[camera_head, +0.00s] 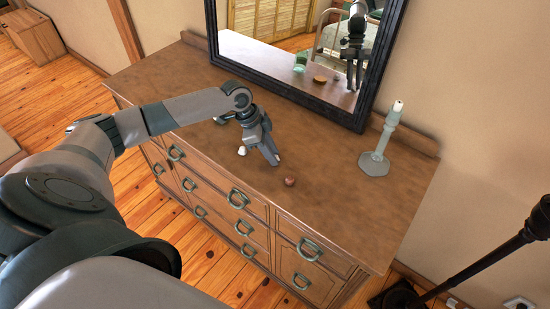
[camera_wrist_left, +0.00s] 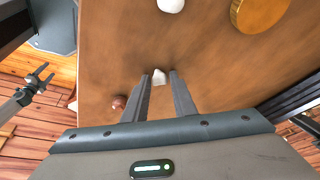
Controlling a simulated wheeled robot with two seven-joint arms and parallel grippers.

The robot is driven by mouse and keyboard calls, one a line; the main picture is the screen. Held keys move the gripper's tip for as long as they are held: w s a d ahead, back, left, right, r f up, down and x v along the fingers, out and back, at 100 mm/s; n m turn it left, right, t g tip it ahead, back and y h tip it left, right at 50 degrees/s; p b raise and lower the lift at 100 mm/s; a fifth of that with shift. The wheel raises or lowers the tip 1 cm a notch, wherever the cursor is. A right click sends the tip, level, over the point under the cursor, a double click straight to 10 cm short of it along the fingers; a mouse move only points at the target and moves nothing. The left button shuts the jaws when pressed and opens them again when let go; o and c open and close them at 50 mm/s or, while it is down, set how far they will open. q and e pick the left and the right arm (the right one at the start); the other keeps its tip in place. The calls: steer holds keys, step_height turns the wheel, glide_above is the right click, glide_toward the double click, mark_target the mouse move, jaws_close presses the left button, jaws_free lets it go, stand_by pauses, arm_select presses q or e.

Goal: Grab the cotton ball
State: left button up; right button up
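My left gripper (camera_head: 274,161) reaches down over the dresser top. In the left wrist view its two fingers (camera_wrist_left: 160,75) are apart, so it is open. A small white piece (camera_wrist_left: 159,77) shows between the fingertips, with no clear contact; it is hidden in the head view. A larger rounded white thing (camera_wrist_left: 170,5) lies farther off at the top edge; it seems to be the white thing (camera_head: 242,150) left of the gripper in the head view. I cannot tell for sure which is the cotton ball. My right gripper (camera_wrist_left: 45,74) shows small, jaws apart, away from the dresser.
A reddish-brown ball (camera_head: 290,181) lies near the left fingertips, also in the wrist view (camera_wrist_left: 119,102). A golden disc (camera_wrist_left: 258,12) lies nearer the mirror. A candlestick (camera_head: 376,157) stands at the right beside the mirror (camera_head: 370,100). The dresser top (camera_head: 335,195) is clear at right.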

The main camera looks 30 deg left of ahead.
arm_select(q)
jaws_close()
stand_by(0.3)
steer(key=shift+r+b, duration=0.45)
steer(key=shift+r, duration=0.05)
steer(key=r+b, duration=0.2)
steer(key=r, duration=0.1)
steer(key=shift+d+r, duration=0.15)
steer(key=shift+d, duration=0.25)
steer(key=s+d+r+b, duration=0.2)
steer(key=d+r, duration=0.4)
steer(key=d, duration=0.4)
steer(key=shift+d+r+b, duration=0.35)
steer(key=shift+r+b, duration=0.05)
steer(key=shift+b, duration=0.5)
